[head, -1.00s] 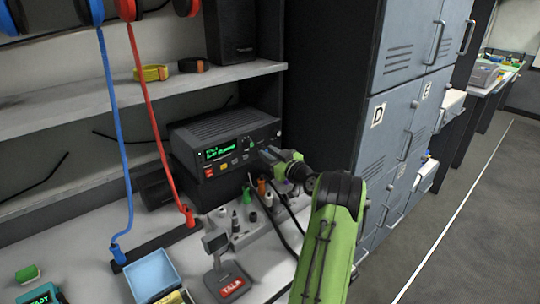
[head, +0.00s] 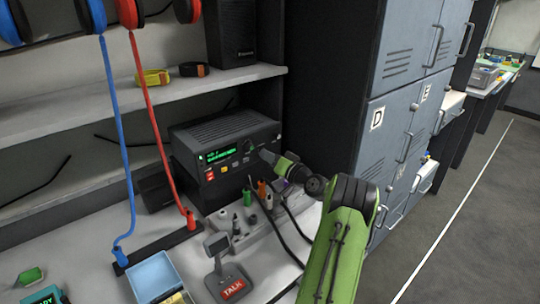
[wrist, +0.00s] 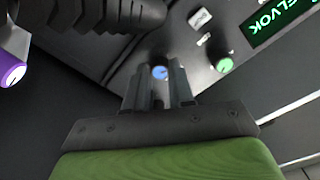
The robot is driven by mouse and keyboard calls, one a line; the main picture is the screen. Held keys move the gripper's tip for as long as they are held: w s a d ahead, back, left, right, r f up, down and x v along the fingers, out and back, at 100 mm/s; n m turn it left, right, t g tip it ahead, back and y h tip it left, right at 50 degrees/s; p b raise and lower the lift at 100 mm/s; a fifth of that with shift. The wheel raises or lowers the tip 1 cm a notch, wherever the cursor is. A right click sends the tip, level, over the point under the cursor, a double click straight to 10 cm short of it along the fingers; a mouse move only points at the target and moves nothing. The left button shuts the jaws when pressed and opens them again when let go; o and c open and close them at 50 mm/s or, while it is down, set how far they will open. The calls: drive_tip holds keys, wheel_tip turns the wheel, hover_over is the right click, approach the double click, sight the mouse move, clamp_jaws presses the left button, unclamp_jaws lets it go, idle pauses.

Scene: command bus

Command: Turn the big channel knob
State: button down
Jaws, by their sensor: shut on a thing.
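My gripper (head: 262,157) reaches from the right to the right part of that front. In the wrist view, my gripper (wrist: 159,76) has its fingers on either side of a blue-capped knob (wrist: 160,72) and is shut on it. A green-capped knob (wrist: 225,65) is beside it, apart from the fingers. A large dark ribbed part (wrist: 118,14) shows at the top edge, cut off. In the head view my gripper hides the held knob.
Upright coloured connectors (head: 249,196) stand below the radio, with black cables close to my arm. A TALK microphone (head: 228,278) and blue tray (head: 155,278) are in front. Grey lockers (head: 385,150) stand to the right. A shelf (head: 120,110) runs above.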

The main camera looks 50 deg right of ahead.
drive_tip(key=shift+m+p, duration=0.8)
drive_tip(key=shift+m, duration=0.9)
drive_tip(key=c, duration=1)
unclamp_jaws()
drive_tip(key=shift+o, duration=0.2)
drive_tip(key=shift+s, duration=0.1)
drive_tip(key=v, duration=1.5)
drive_tip(key=shift+s+p, duration=0.3)
drive_tip(key=shift+p, duration=0.15)
